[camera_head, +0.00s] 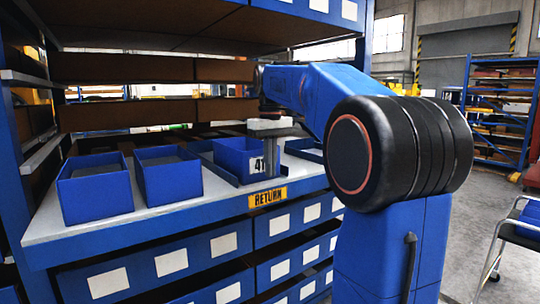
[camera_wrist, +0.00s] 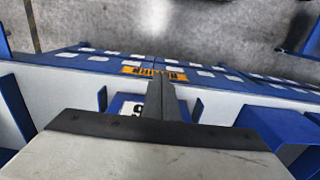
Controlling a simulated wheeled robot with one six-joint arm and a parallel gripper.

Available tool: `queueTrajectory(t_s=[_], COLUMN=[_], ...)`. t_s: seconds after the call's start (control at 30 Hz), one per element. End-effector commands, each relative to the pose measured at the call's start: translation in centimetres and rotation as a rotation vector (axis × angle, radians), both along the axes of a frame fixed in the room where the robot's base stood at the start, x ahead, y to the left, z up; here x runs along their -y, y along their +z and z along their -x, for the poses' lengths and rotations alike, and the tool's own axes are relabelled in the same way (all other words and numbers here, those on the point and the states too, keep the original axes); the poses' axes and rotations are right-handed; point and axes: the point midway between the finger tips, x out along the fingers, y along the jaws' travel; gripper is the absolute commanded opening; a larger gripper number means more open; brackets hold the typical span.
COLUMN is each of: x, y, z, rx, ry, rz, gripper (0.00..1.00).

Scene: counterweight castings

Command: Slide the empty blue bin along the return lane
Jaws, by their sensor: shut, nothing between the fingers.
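The blue bin (camera_head: 232,158) with a white number label sits upright on the grey shelf deck in the head view, between low rails of a lane. A yellow RETURN sign (camera_head: 268,197) marks the lane's front edge. My gripper (camera_head: 270,172) is shut and empty, pointing down at the bin's right front, its fingers covering part of the label. I cannot tell whether they touch the bin. In the wrist view my shut fingers (camera_wrist: 162,84) cross beside the label of the blue bin (camera_wrist: 117,103); the gripper body hides most of the bin. The bin's inside is barely seen.
Two open blue bins (camera_head: 95,190) and (camera_head: 168,180) stand left of the lane on the deck (camera_head: 130,222). Another blue bin (camera_head: 305,150) is partly hidden behind my arm at the right. Brown boxes fill the shelf above. Labelled drawers line the front below.

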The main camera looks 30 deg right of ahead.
Motion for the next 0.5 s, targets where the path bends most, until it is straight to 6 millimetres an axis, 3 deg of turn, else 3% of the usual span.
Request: queueTrajectory(t_s=[0.27, 0.5], x=[0.0, -0.1], y=[-3.3, -3.2], z=[0.1, -2.4], rx=[-0.002, 0.000], ry=[0.000, 0.000], rz=[-0.001, 0.000], gripper=[0.00, 0.00])
